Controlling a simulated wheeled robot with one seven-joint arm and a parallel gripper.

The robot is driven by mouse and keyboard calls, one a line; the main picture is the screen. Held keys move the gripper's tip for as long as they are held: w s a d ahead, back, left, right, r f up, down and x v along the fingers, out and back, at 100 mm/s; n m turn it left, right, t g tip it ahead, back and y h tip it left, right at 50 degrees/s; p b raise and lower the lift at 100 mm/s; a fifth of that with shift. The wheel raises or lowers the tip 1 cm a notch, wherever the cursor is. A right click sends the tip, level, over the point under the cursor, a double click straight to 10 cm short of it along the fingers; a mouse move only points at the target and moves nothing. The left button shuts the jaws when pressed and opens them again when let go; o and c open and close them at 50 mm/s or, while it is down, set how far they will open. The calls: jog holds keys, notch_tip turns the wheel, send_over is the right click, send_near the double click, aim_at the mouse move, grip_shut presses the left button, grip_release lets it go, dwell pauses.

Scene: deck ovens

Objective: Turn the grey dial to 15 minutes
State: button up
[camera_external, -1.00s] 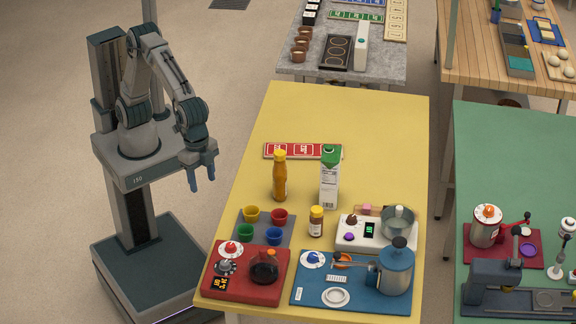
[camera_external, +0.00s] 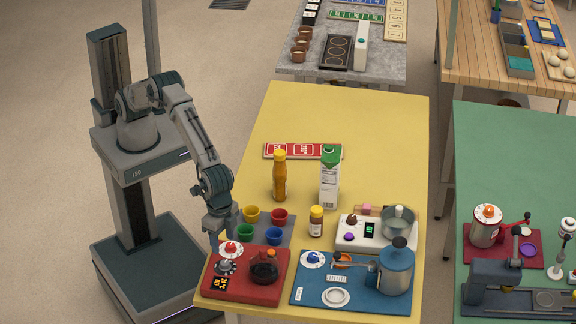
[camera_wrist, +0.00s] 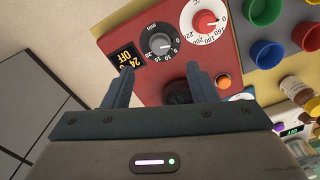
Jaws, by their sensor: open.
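The grey dial (camera_wrist: 158,45) has a dark scale ring marked "min" and sits on the red panel (camera_wrist: 135,12). In the external view the grey dial (camera_external: 225,267) is at the left of the red panel (camera_external: 245,293). I cannot read its setting surely. My gripper (camera_wrist: 160,72) is open and empty. Its two fingers point toward the dial and stand apart from each other, with the dial just beyond the gap in the wrist view. In the external view my gripper (camera_external: 215,238) hangs above the panel's back left corner, apart from the dial.
A white dial with a red knob (camera_wrist: 206,20) sits close beside the grey dial. A small display (camera_wrist: 126,57) and an orange button (camera_wrist: 223,81) are nearby. A dark round pot (camera_external: 264,272) stands on the panel's right. Coloured cups (camera_external: 279,215) stand behind the panel.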

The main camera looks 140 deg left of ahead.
aim_at(225, 263)
notch_tip(225, 263, down, 8)
jog(key=shift+f+p, duration=0.25)
jog(key=shift+p, duration=0.45)
jog(key=c, duration=1)
